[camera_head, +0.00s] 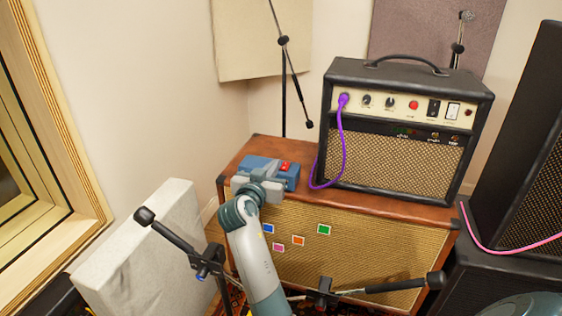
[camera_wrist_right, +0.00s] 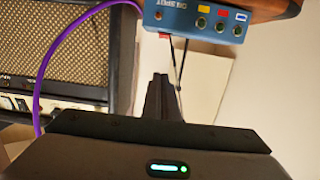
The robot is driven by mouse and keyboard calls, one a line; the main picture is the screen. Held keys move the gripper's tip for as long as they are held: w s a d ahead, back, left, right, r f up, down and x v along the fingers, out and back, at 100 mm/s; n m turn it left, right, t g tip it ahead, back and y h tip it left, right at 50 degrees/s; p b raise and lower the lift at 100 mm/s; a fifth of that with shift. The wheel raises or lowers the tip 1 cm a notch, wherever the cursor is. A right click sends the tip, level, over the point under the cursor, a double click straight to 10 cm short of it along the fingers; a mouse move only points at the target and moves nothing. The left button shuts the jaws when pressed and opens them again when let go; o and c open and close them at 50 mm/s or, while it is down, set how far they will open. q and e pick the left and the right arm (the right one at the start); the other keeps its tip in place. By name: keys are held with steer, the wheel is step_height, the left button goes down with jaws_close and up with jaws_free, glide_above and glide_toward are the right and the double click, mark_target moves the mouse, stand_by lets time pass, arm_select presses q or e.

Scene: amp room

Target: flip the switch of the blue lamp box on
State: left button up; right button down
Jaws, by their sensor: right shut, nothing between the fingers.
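The blue lamp box (camera_head: 272,165) sits on top of the brown cabinet at its left end, with a red switch (camera_head: 285,166) on its upper face. In the right wrist view the blue lamp box (camera_wrist_right: 195,20) shows at the top edge, with a row of round sockets and yellow, red and blue labels. My right gripper (camera_head: 266,187) is at the near side of the box and hides part of it. Its fingers (camera_wrist_right: 163,92) are shut with nothing between them. I cannot tell whether they touch the box. The switch's position is too small to tell. My left gripper is not in view.
A guitar amplifier (camera_head: 395,150) with a purple cable (camera_head: 343,150) stands right of the box on the cabinet (camera_head: 375,255). Microphone stands (camera_head: 180,237) cross the front. A dark speaker (camera_head: 525,150) is at right. A pale panel (camera_head: 150,245) leans at left.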

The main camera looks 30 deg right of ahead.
steer(key=shift+d, duration=0.1)
glide_above(284, 169)
steer(key=shift+f, duration=0.6)
step_height(284, 169, down, 2)
steer(key=shift+f, duration=0.25)
steer(key=shift+w+f, duration=0.1)
steer(key=shift+f, duration=0.7)
